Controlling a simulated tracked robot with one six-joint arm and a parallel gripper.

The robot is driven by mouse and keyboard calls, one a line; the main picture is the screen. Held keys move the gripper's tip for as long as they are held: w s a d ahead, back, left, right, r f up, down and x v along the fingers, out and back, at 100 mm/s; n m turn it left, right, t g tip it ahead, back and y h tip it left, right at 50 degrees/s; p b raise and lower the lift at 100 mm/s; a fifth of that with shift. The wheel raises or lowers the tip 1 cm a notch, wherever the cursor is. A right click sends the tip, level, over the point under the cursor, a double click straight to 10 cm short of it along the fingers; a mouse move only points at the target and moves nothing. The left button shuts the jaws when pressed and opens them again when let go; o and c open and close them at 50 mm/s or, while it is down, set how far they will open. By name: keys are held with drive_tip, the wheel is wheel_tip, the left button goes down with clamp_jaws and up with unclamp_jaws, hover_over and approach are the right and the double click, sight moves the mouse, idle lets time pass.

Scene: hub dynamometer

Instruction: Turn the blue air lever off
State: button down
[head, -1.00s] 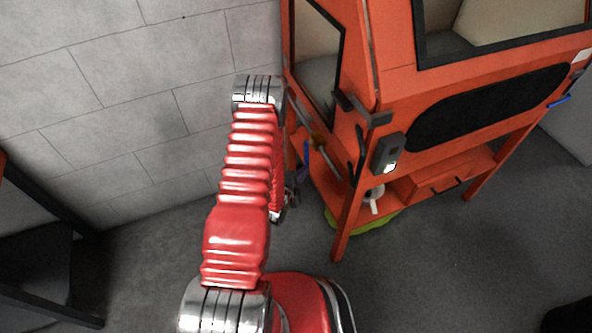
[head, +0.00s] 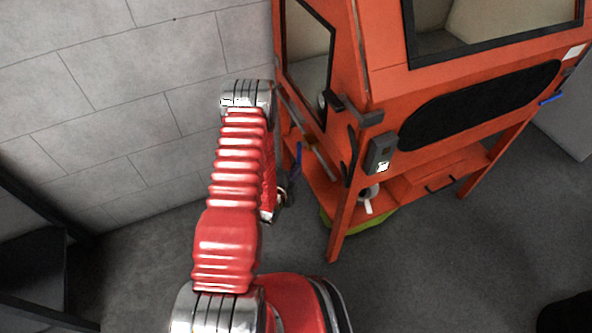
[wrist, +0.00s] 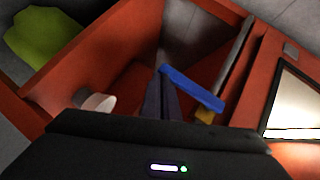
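The blue air lever (wrist: 192,88) is a flat bar that slants down to the right in the wrist view. In the head view the lever (head: 298,158) shows as a thin upright blue strip at the left side of the orange cabinet (head: 335,215). My gripper (wrist: 163,78) points at the lever in the wrist view. Its two dark fingers look closed together, with their tips beside the lever's upper left end. I cannot tell whether they touch it. In the head view my red arm hides most of the gripper.
A white roll (wrist: 95,101) and a yellow-green object (wrist: 42,42) are left of the gripper. A grey bar with a yellow end (wrist: 228,70) lies just right of the lever. A block wall (head: 130,90) stands left of my arm. Open floor (head: 430,270) lies in front of the cabinet.

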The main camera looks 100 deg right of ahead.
drive_tip(key=w+a, duration=0.4)
drive_tip(key=a, duration=0.8)
drive_tip(key=shift+w+a, duration=0.15)
drive_tip(key=shift+w, duration=0.15)
idle(0.4)
